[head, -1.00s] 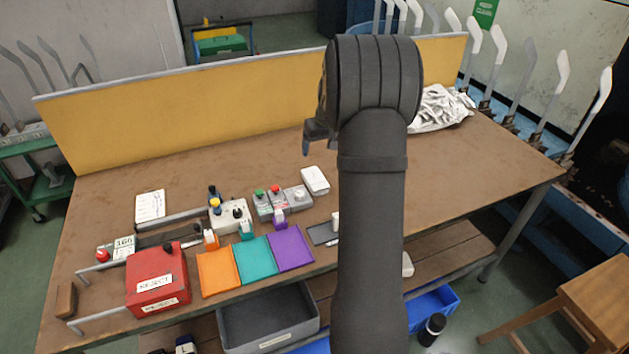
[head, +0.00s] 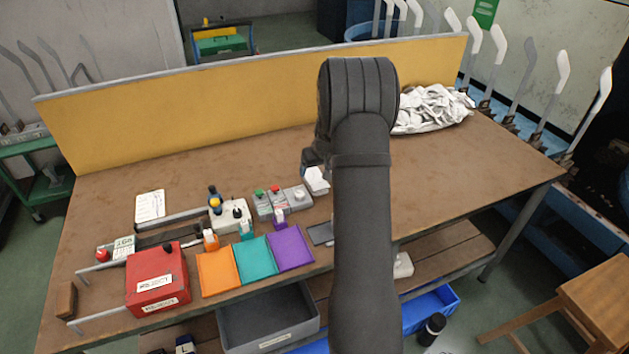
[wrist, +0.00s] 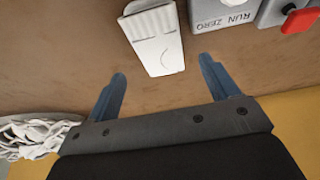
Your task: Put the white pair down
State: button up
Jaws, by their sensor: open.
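The white pair (wrist: 153,37) shows in the wrist view as a flat, folded white piece with a ribbed end, lying on the brown bench top (wrist: 60,60). In the head view the white pair (head: 316,181) is partly covered by my arm. My gripper (wrist: 162,70) is open, with two blue-grey fingers apart and nothing held between them. The pair's near end lies around the gap between the fingertips in the picture; I cannot tell the height above it.
A heap of white socks (head: 435,108) lies at the bench's back right. Grey button boxes (head: 282,201) stand left of the pair. Orange (head: 218,270), teal (head: 256,260) and purple (head: 290,248) trays and a red box (head: 157,280) lie at the front.

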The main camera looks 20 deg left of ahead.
aim_at(315, 177)
jog(key=x, duration=0.5)
jog(key=shift+s+f, duration=0.15)
jog(key=shift+f, duration=0.1)
jog(key=c, duration=1.2)
jog(key=shift+o, duration=0.2)
jog(key=shift+r, duration=0.15)
